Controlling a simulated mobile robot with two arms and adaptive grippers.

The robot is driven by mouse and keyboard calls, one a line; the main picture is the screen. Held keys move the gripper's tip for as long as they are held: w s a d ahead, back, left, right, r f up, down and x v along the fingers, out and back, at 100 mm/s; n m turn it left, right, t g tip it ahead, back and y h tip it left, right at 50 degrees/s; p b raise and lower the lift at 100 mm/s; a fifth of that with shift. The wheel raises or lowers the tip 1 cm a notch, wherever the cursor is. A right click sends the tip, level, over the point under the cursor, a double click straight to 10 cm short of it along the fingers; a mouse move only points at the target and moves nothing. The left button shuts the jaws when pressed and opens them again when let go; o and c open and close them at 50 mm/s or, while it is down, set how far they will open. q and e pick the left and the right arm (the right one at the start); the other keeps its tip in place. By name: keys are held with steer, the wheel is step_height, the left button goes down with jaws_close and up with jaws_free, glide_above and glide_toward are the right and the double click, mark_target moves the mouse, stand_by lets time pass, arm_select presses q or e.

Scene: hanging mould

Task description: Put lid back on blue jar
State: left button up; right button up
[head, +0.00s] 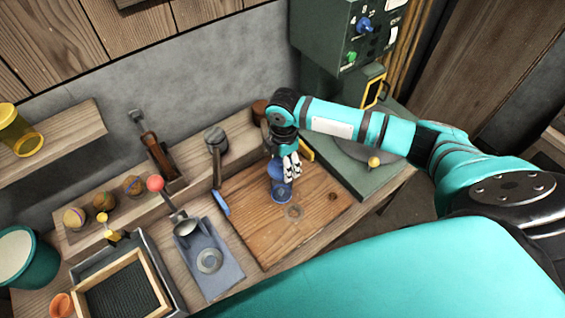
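The blue jar (281,193) stands upright on the wooden board near the middle of the view. My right gripper (290,170), on the arm coming in from the right, is right at the jar's top, with its pale fingers beside blue material. I cannot tell whether the fingers are closed on it, or whether that blue part is a lid or the jar's neck. A small clear ring-like round piece (294,212) lies on the board just in front of the jar; I cannot tell if it is a lid. My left gripper is not in view.
The wooden board (325,205) is mostly clear. Left of it lie a grey mat (228,277) with a grey ring (209,260), and a framed tray (120,290). Several balls (104,200) sit on a ledge. A green machine (335,60) stands behind right.

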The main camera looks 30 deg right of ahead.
steer(key=shift+f+b, duration=1.7)
steer(key=shift+f, duration=0.8)
steer(key=shift+r+p, duration=0.1)
steer(key=shift+p, duration=0.7)
steer(key=shift+f, duration=0.2)
steer(key=shift+p, duration=0.55)
stand_by(0.4)
steer(key=o, duration=1)
steer(key=shift+o, duration=0.3)
